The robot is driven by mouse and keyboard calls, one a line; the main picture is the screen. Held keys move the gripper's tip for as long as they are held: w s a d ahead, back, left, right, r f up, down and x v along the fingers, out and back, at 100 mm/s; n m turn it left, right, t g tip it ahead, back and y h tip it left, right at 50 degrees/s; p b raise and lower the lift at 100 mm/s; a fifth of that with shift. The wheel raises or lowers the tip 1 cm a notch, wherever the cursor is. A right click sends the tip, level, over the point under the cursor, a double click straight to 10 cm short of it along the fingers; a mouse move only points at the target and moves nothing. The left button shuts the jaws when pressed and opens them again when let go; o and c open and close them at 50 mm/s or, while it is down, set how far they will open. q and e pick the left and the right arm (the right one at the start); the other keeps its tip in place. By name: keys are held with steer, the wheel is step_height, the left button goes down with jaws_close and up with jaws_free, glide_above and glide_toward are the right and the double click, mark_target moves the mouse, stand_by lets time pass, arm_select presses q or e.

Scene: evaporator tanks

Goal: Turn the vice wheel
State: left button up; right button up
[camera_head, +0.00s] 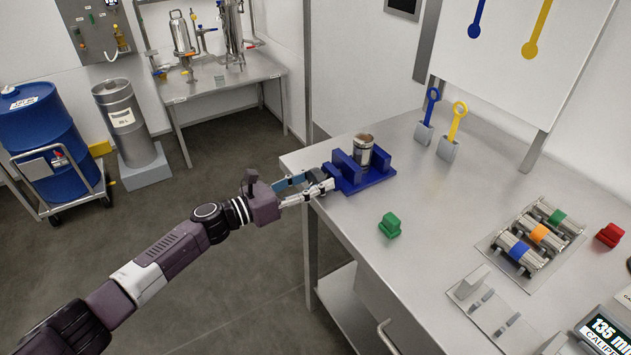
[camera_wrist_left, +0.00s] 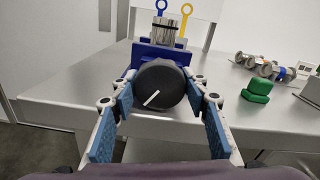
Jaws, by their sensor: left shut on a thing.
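The blue vice (camera_head: 360,177) sits at the left edge of the steel table, with a metal cylinder (camera_head: 362,150) standing between its jaws. The vice wheel (camera_wrist_left: 161,86) is a dark round knob with a white line mark, facing my left wrist camera; the line slants up to the right. My left gripper (camera_head: 325,187) is at the wheel on the vice's left side. In the left wrist view its two blue-padded fingers (camera_wrist_left: 161,98) stand on either side of the wheel and are shut on it. The vice also shows behind the wheel (camera_wrist_left: 143,52). My right gripper is not in view.
A green block (camera_head: 390,225) lies on the table (camera_head: 420,260) in front of the vice. Blue and yellow wrenches (camera_head: 458,120) stand in holders behind. A rack of metal parts (camera_head: 535,238), a red block (camera_head: 609,235) and a caliper display (camera_head: 603,330) are at the right.

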arm_select(q)
steer(key=m+b, duration=0.2)
steer(key=m, duration=0.1)
steer(key=shift+f+m, duration=0.15)
steer(key=shift+m, duration=0.15)
steer(key=shift+m+b, duration=0.7)
steer(key=shift+m, duration=0.6)
steer(key=o, duration=1.2)
steer(key=shift+c, duration=0.2)
steer(key=v, duration=1.2)
